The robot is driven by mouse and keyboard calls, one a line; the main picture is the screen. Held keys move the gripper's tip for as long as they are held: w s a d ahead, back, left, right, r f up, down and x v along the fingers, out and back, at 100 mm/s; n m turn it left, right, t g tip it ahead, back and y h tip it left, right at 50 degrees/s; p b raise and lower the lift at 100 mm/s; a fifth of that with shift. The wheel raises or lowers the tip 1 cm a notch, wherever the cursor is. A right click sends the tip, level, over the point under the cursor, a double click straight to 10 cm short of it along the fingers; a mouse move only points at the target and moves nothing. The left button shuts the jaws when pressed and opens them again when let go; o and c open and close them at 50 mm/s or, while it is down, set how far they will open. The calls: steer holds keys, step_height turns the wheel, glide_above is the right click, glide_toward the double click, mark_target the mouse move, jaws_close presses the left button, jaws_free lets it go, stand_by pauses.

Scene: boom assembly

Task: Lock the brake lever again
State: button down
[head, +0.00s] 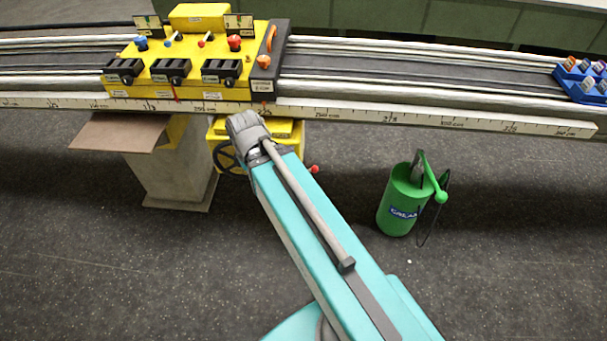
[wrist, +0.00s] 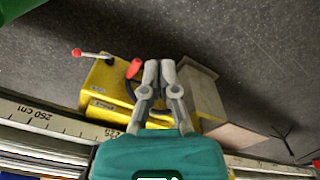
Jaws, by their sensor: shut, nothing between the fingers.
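Below the rail hangs a yellow box (head: 290,133) with a dark handwheel (head: 226,156) at its left. A lever with a red ball (head: 314,169) sticks out at its right. In the wrist view the same yellow box (wrist: 112,103) shows, with the red-ball lever (wrist: 78,52) on a light rod and a red oval knob (wrist: 134,68). My gripper (wrist: 158,64) is shut and empty in front of the box, right beside the red oval knob in the picture; I cannot tell if they touch. In the head view my arm hides the fingers. No readable label marks the brake lever.
A yellow carriage (head: 203,52) with knobs and counters sits on the rail (head: 400,70), with an orange lever (head: 271,38) on its dark end panel. A green grease can (head: 398,205) stands on the floor at right. A blue tray (head: 570,82) is at far right.

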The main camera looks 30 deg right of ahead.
steer(key=c, duration=1)
jaws_free()
steer(key=shift+f, duration=0.1)
steer(key=shift+c, duration=0.2)
steer(key=shift+o, duration=1.1)
steer(key=shift+w+d+f+b, duration=0.2)
steer(key=shift+w+d+b, duration=0.05)
steer(key=shift+b, duration=0.05)
steer(key=o, duration=0.5)
steer(key=w+d+f+m+b, duration=0.2)
steer(key=d+f+b, duration=0.1)
steer(key=shift+w+m, duration=0.3)
steer(key=shift+w, duration=0.05)
steer(key=m+t+b, duration=0.3)
steer(key=m+b, duration=1.3)
glide_toward(316, 167)
step_height(316, 167, up, 3)
steer(key=shift+s+a+f, duration=0.1)
steer(key=shift+s+f, duration=0.05)
steer(key=shift+f, duration=0.1)
steer(key=shift+f, duration=0.1)
steer(key=b+x, duration=1.3)
steer(key=shift+s+f+b, duration=0.2)
steer(key=shift+f+b, duration=0.1)
steer(key=shift+f, duration=0.05)
